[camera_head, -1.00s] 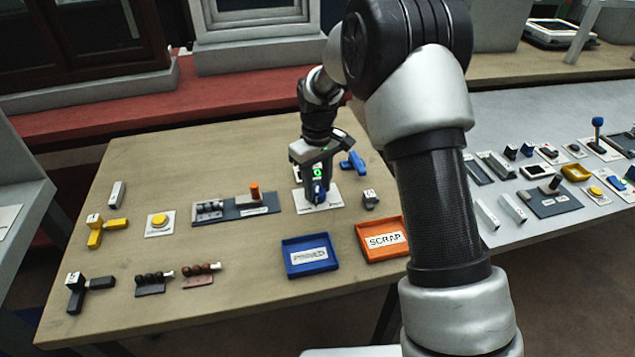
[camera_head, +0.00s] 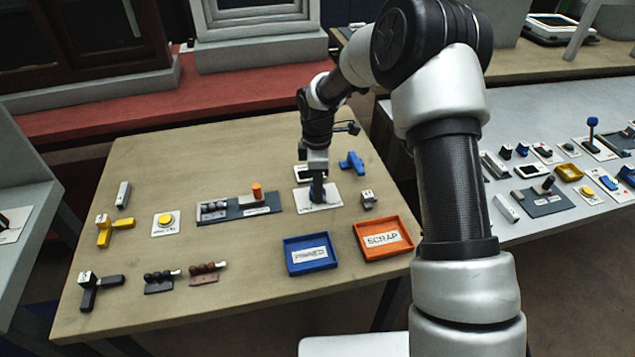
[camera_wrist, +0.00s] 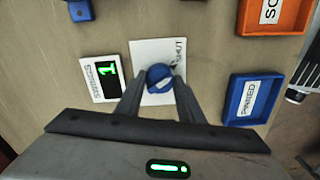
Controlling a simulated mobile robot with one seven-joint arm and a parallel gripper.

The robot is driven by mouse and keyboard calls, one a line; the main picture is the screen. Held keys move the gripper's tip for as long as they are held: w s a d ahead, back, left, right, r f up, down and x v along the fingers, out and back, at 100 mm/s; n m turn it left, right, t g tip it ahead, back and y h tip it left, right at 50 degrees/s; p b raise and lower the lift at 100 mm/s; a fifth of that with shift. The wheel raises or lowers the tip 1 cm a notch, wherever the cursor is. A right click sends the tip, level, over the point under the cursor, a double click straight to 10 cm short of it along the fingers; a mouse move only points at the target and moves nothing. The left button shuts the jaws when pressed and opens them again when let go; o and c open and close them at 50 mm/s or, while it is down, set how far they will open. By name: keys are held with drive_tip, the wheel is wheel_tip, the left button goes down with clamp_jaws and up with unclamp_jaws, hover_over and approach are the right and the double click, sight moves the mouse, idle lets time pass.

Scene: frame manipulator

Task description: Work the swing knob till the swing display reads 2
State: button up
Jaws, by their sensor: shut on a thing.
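The swing knob (camera_wrist: 158,77) is blue and stands on a white plate (camera_wrist: 147,54) lettered SHUT in the wrist view. My gripper (camera_wrist: 160,90) is shut on the knob, one finger on each side of it. The swing display (camera_wrist: 110,72), beside the plate, shows a green 1 on black. In the head view my gripper (camera_head: 317,185) reaches down onto the white plate (camera_head: 332,199) and hides most of the knob. The display (camera_head: 303,173) shows there just behind the gripper, too small to read.
A blue tray (camera_head: 287,262) and an orange SCRAP tray (camera_head: 361,242) stand in front of the plate. A blue piece (camera_head: 352,162) and a small grey block (camera_head: 368,200) lie to the right. A grey rail with an orange peg (camera_head: 257,190) is on the left.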

drive_tip(key=shift+n+p, duration=0.4)
drive_tip(key=shift+n, duration=0.8)
drive_tip(key=o, duration=1.1)
drive_tip(key=shift+c, duration=0.2)
wheel_tip(320, 180, up, 18)
drive_tip(key=p, duration=0.2)
drive_tip(key=shift+f, duration=0.25)
